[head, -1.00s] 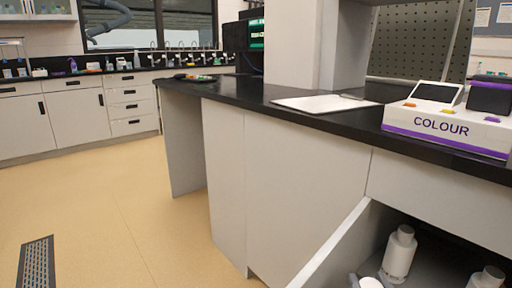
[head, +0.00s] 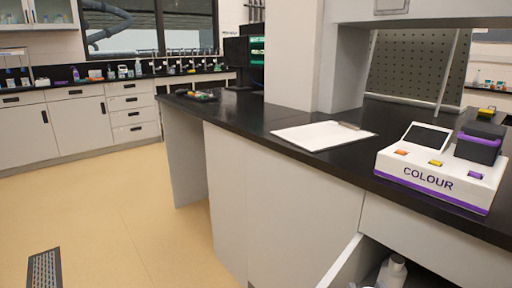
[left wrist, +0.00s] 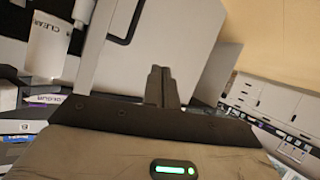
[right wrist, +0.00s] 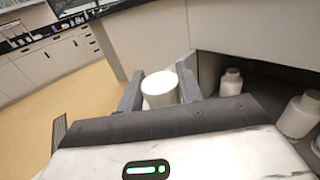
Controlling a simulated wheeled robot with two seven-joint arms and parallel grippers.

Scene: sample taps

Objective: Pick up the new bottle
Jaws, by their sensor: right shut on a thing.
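A white round-topped bottle (right wrist: 160,92) sits between the two grey fingers of my right gripper (right wrist: 158,88) in the right wrist view; the gripper is shut on it. Its lower part is hidden. In the head view one white bottle (head: 393,273) shows in the drawer, and my right gripper is barely visible at the bottom edge. My left gripper (left wrist: 161,86) has its fingers together, with nothing seen between them.
The open drawer (head: 340,264) juts out below the black counter (head: 250,118). A white COLOUR device (head: 440,178) and a clipboard (head: 322,135) lie on the counter. Far benches line the back wall.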

